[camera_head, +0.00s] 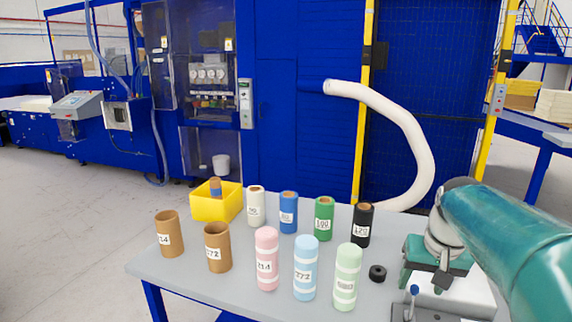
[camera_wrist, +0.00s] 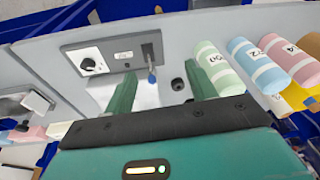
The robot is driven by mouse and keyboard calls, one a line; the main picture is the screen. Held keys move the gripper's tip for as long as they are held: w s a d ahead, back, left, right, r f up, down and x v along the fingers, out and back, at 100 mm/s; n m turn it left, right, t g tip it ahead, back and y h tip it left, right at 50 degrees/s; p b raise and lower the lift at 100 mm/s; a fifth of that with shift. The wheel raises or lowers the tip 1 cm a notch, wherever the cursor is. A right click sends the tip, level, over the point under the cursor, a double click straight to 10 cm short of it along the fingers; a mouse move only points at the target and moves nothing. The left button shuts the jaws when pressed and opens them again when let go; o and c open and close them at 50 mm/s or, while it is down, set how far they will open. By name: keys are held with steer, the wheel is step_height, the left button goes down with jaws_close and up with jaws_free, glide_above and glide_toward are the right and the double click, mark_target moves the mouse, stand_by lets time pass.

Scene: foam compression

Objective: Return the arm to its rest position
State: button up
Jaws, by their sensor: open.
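My teal arm (camera_head: 500,235) reaches in from the right edge over the right end of the grey table (camera_head: 190,278). My gripper (camera_wrist: 160,85) shows two green fingers spread apart in the wrist view, with nothing between them. Past the fingers are a grey device's control panel (camera_wrist: 115,55) with a black knob and a lever (camera_wrist: 151,70) with a blue tip. In the head view, the lever (camera_head: 413,292) stands near the table's right end, below my wrist. The fingertips are not clear in the head view.
Pink (camera_head: 266,260), light blue (camera_head: 305,268) and light green (camera_head: 346,278) cylinders stand at the front. Brown tubes (camera_head: 169,234), several smaller rolls (camera_head: 288,213) and a yellow bin (camera_head: 216,205) stand left and behind. A black ring (camera_head: 377,272) lies near my wrist.

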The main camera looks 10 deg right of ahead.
steer(key=s+a+f+n+t, duration=0.1)
steer(key=s+a, duration=0.4)
steer(key=a, duration=0.5)
steer(key=s+a+f+n+t, duration=0.2)
steer(key=s+a+n, duration=0.1)
steer(key=a, duration=0.7)
steer(key=shift+s+n, duration=0.3)
steer(key=shift+s, duration=0.6)
steer(key=shift+a+f, duration=0.1)
steer(key=shift+c, duration=0.5)
steer(key=c, duration=0.3)
steer(key=shift+c, duration=0.2)
